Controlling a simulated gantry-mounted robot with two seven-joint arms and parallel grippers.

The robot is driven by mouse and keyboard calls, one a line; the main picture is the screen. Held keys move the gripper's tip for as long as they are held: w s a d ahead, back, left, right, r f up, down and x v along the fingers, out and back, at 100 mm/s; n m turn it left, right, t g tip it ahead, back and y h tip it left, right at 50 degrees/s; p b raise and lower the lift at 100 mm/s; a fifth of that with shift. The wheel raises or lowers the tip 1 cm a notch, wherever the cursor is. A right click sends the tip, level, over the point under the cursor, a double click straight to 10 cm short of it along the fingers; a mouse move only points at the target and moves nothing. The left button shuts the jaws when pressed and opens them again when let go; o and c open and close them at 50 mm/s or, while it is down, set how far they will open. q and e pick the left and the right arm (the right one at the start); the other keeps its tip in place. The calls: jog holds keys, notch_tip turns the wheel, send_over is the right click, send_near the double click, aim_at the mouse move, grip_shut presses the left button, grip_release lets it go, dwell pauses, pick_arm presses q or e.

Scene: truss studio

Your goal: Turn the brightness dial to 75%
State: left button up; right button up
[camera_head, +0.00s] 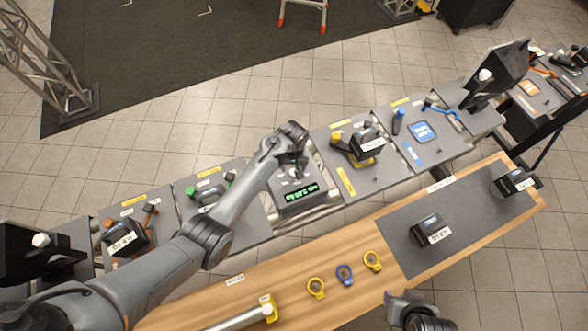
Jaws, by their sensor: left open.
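A grey panel with a lit green display (301,194) stands in the middle of the row of panels. The characters on the display are too small to read surely. My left arm reaches over from the lower left, and my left gripper (292,166) is over the upper part of this panel, open. A small pale knob-like part (293,174) shows just below the gripper; I cannot tell if the fingers touch it. The dial is largely hidden by the gripper, so its setting cannot be read. My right gripper (400,297) is at the bottom edge, partly cut off.
Neighbouring panels carry a black block with yellow parts (367,142), a blue-screened module (422,131) and green-tipped parts (207,193). The wooden bench (330,268) holds yellow and blue rings (345,273), a yellow-ended bar (268,308) and a grey mat (455,252) with black blocks.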

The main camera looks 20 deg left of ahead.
aim_at(293, 170)
pick_arm(q)
jog(key=shift+f, duration=1.6)
jog(key=c, duration=1)
jog(key=shift+c, duration=0.2)
